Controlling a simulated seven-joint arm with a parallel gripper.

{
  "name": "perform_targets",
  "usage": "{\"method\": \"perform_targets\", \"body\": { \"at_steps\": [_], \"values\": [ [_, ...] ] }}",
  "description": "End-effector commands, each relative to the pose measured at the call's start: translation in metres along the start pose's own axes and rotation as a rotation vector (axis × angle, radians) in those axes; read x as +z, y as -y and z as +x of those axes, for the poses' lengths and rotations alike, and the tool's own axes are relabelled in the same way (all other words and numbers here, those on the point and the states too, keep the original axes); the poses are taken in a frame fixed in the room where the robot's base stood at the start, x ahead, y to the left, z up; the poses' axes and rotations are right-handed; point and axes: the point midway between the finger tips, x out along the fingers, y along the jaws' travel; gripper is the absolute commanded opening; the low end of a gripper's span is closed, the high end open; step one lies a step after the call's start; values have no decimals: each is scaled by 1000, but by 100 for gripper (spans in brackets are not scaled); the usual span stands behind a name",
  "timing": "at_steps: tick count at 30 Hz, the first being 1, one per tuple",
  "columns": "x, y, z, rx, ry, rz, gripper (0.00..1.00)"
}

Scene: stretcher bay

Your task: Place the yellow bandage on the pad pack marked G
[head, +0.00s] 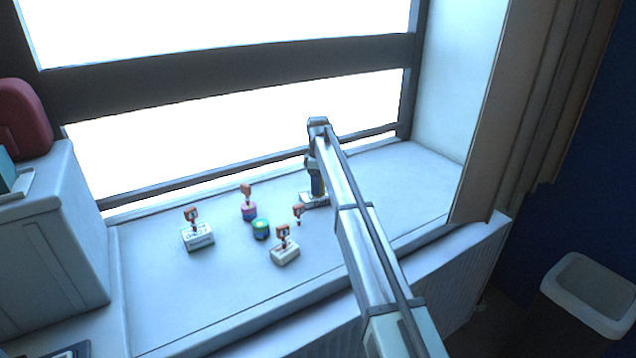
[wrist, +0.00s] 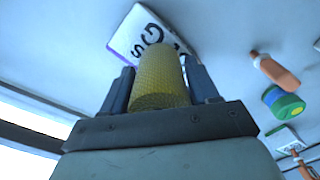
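The yellow bandage (wrist: 160,78) is a textured roll between the two fingers of my gripper (wrist: 161,88), which is shut on it in the wrist view. Beyond the roll lies a white pad pack with a black G (wrist: 128,38), partly hidden by the bandage and a finger. In the head view my gripper (head: 317,186) points down over this pack (head: 313,200) on the sill, right of the other items. The bandage is mostly hidden there. I cannot tell whether the roll touches the pack.
Left of my gripper stand a small orange-topped piece (head: 298,214), a green-topped roll (head: 261,229) and a pink-purple roll (head: 249,212). Two white packs with orange-topped pieces stand at front (head: 285,256) and left (head: 198,238). The sill (head: 410,185) is clear on the right.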

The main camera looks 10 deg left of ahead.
Motion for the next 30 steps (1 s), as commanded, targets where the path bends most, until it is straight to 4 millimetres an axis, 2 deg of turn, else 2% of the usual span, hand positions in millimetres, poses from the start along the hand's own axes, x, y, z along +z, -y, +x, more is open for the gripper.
{"method": "perform_targets", "body": {
  "at_steps": [1,5,16,20,30],
  "values": [
    [0,0,0,0,0,0,65],
    [0,0,0,0,0,0,77],
    [0,0,-7,1,0,0,78],
    [0,-1,-23,1,0,0,78],
    [0,-1,-86,1,0,0,78]
  ]
}}
